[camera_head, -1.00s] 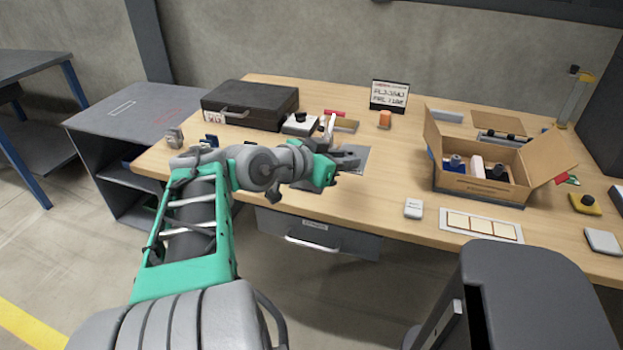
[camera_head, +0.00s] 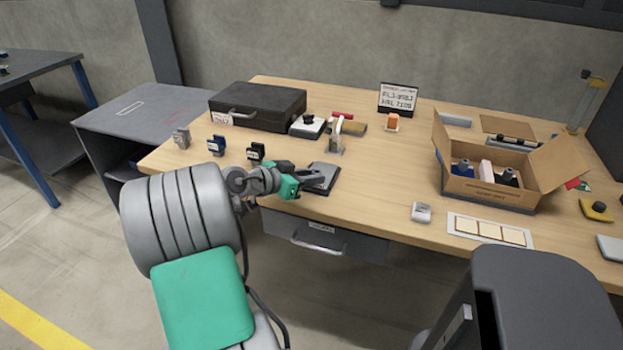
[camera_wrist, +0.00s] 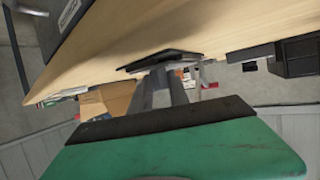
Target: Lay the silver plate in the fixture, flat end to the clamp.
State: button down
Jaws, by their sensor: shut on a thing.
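My gripper (camera_head: 308,179) is over the front edge of the wooden table, left of centre. It is shut on a flat grey plate (camera_head: 325,176), which I take to be the silver plate. In the wrist view the plate (camera_wrist: 160,59) shows dark and nearly edge-on at the tips of the fingers (camera_wrist: 166,88). Which end of it is flat I cannot tell. An upright clamp (camera_head: 337,138), apparently the fixture's, stands on the table behind the plate. The fixture's bed is too small to make out.
A black case (camera_head: 258,107) lies at the back left. Small dark blocks (camera_head: 216,146) stand at the left. An open cardboard box (camera_head: 490,185) with several items stands at the right. A white strip with tan squares (camera_head: 490,231) lies at the front right. Central table is fairly clear.

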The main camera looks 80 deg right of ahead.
jog(key=c, duration=1.3)
grip_release()
jog(key=shift+f, duration=0.2)
jog(key=shift+o, duration=0.2)
jog(key=v, duration=1.2)
jog(key=w+a+f+n+t+y, duration=0.3)
jog(key=w+a+f+n+t, duration=0.15)
jog(key=w+a+n, duration=0.4)
jog(key=w+a+f+n+t+y, duration=0.25)
jog(key=w+a+n+t, duration=0.25)
jog(key=w+a, duration=0.55)
jog(key=s+a+f+n+y, duration=0.1)
jog(key=a+n, duration=0.3)
jog(key=a, duration=0.4)
jog(key=s+a+f+n+y, duration=0.1)
jog(key=a+n+y, duration=0.1)
jog(key=a, duration=0.7)
jog(key=s+a+n+y, duration=0.1)
jog(key=a+n+y, duration=0.1)
jog(key=a+n, duration=0.3)
jog(key=a, duration=0.3)
jog(key=shift+s+a+f+n+t+y, duration=0.35)
jog(key=shift+s+f, duration=0.05)
